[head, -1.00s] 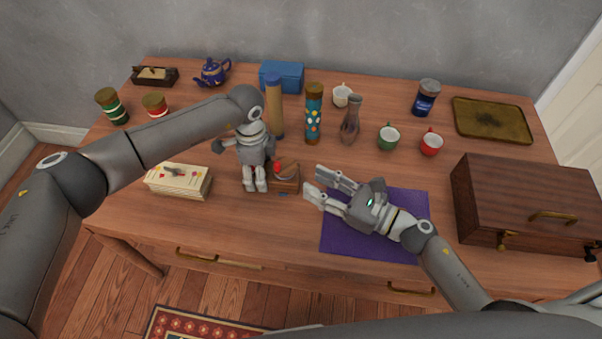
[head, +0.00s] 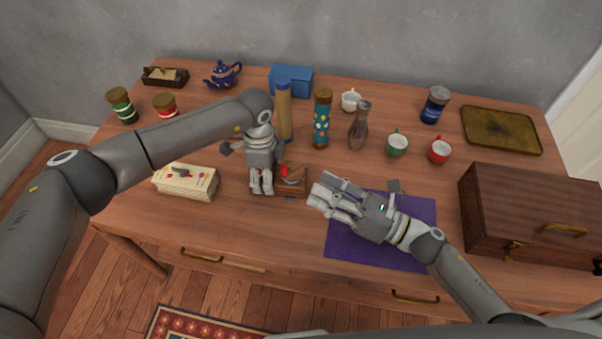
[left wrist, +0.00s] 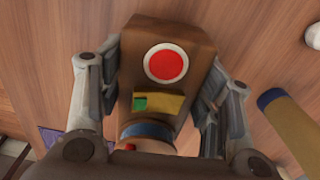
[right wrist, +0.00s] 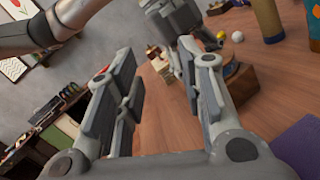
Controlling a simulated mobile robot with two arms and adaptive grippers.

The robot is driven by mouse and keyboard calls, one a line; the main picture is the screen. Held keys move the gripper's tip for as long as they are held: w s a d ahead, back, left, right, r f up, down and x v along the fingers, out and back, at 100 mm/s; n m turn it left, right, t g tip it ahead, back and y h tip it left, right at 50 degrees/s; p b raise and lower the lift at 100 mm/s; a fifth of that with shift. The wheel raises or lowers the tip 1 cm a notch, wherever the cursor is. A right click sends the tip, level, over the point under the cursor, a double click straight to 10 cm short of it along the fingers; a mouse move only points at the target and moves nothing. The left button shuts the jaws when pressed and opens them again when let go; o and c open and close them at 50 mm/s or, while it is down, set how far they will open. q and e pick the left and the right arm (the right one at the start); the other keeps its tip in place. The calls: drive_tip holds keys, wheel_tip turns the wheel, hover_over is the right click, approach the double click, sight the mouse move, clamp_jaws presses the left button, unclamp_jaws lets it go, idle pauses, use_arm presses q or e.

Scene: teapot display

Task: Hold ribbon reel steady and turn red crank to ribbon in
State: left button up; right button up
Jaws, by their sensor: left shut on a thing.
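The ribbon reel (head: 292,178) is a small brown wooden piece near the table's middle, partly hidden by my left gripper. A red knob (head: 284,170) shows on it; I cannot tell how it joins the crank. My left gripper (head: 262,187) reaches down at its left side. In the left wrist view my fingers (left wrist: 160,100) are shut on a brown wooden body (left wrist: 195,60) with a red disc (left wrist: 167,64) and a green-yellow piece. My right gripper (head: 322,195) is apart from the reel, right of it. Its fingers (right wrist: 158,95) stand apart and empty.
A purple mat (head: 345,248) lies under my right gripper. A cream box (head: 186,190) stands left of the reel. A tan cylinder (head: 285,105), patterned tube (head: 322,125) and glass vase (head: 359,132) stand behind. A wooden case (head: 520,210) is at right.

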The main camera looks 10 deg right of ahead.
wheel_tip(320, 180, up, 3)
drive_tip(key=a+m+y, duration=0.2)
drive_tip(key=m, duration=0.4)
drive_tip(key=m+h, duration=0.4)
drive_tip(key=m, duration=2.2)
approach(288, 169)
drive_tip(key=shift+t, duration=0.3)
drive_tip(key=x, duration=0.8)
drive_tip(key=shift+a+r, duration=0.1)
drive_tip(key=shift+a, duration=0.35)
drive_tip(key=shift+c, duration=0.3)
clamp_jaws()
